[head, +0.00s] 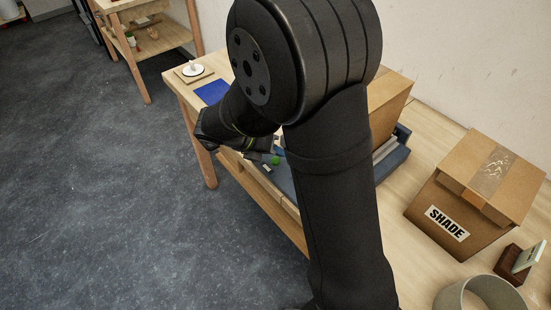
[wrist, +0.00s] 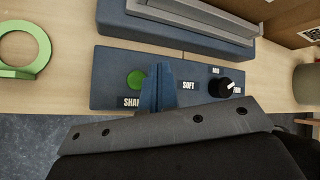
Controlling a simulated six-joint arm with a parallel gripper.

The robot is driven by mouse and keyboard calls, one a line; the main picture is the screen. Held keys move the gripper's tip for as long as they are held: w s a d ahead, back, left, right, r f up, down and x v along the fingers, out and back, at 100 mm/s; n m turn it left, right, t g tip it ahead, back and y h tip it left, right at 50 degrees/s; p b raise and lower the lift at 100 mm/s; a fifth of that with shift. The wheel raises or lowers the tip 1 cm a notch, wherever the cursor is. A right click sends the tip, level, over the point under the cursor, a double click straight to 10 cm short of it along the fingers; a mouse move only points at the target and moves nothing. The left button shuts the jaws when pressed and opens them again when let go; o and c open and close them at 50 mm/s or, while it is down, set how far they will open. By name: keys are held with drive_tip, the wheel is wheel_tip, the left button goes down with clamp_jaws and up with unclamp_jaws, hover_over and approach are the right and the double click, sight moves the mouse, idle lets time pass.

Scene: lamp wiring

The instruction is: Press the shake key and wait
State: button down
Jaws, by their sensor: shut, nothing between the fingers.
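The shake key is a round green button (wrist: 136,79) on a blue-grey control panel (wrist: 108,72). The label below it reads "SHA", the rest hidden by my gripper. In the head view the green key (head: 275,160) shows just below the gripper. My gripper (wrist: 163,70) is shut and empty, its blue fingers over the panel just right of the key. I cannot tell whether the fingertips touch the panel or the key. A black dial (wrist: 225,87) with a white mark sits on the panel's right, with labels "SOFT" and "MID" and a third one partly covered.
A grey-railed blue unit (wrist: 190,25) stands behind the panel. A green ring with a tab (wrist: 42,48) lies at left. A blue mat (head: 212,92) lies at the far end.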

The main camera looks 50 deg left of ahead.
drive_tip(key=shift+r, duration=2.5)
drive_tip(key=shift+r, duration=1.9)
